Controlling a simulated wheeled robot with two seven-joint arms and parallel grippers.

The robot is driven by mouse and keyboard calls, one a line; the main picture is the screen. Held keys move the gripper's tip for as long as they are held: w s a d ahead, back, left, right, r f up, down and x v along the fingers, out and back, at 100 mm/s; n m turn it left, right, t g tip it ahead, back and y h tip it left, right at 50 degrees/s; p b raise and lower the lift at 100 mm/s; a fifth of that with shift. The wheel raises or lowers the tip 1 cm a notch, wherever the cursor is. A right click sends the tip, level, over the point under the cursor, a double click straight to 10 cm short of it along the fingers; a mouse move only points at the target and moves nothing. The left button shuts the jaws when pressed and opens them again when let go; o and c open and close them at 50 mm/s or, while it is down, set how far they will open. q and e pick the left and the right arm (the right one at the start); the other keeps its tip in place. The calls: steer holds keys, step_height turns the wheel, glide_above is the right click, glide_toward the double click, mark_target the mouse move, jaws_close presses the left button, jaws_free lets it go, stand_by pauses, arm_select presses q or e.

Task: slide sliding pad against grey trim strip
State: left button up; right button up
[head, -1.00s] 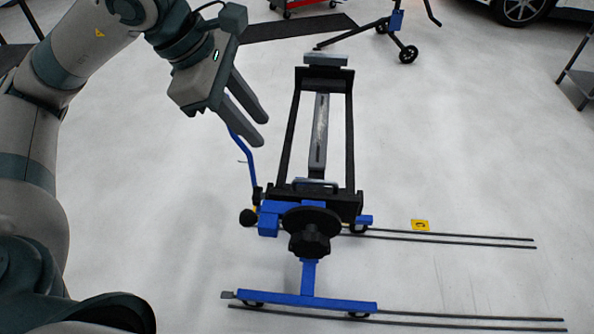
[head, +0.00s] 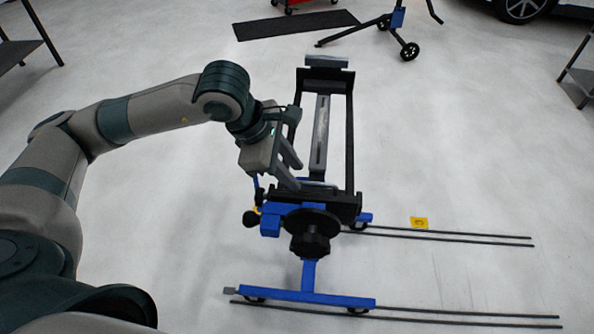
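A blue and black wheeled stand holds a long grey strip (head: 320,135) down the middle of its black frame; this looks like the grey trim strip. A small grey pad (head: 318,184) lies across the frame at the strip's near end and looks like the sliding pad. My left gripper (head: 297,173) is at the left of the frame, its fingers pointing down towards the pad. The fingers are apart with nothing visible between them. Whether they touch the pad cannot be told. My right gripper is not in view.
A black knob (head: 310,232) and blue base (head: 306,297) are at the stand's near end. Dark floor rails (head: 440,235) run right, near a yellow marker (head: 419,223). A black mat (head: 295,24) and another wheeled stand (head: 398,20) are behind.

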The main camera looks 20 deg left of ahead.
mark_target(315, 192)
arm_select(q)
steer(key=shift+w+d+f, duration=0.15)
steer(key=shift+d+f, duration=0.05)
steer(key=shift+f, duration=0.3)
steer(key=shift+w+d+f, duration=0.1)
steer(key=shift+f, duration=0.2)
steer(key=shift+w+d+f, duration=0.1)
steer(key=shift+w+f, duration=0.05)
steer(key=shift+f, duration=0.2)
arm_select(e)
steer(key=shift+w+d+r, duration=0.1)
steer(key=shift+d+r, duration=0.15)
